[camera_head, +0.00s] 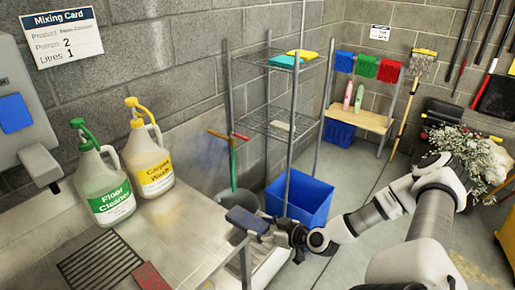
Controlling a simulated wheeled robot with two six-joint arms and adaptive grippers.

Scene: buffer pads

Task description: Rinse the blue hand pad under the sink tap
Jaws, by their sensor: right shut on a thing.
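The blue hand pad (246,219) is a small dark blue block in my right gripper (273,228). My right arm comes in from the right, and the gripper is shut on the pad's right end. The pad is near the right edge of the steel counter (192,225), in front of a grey bucket (243,198). I cannot make out a sink basin or a tap. My left gripper is not in view.
Green-capped (101,190) and yellow-capped (148,158) jugs stand on the counter. A dark grate (97,258) and a red pad (150,277) lie at the front left. A blue bin (305,195) and wire shelf (275,119) stand behind the gripper.

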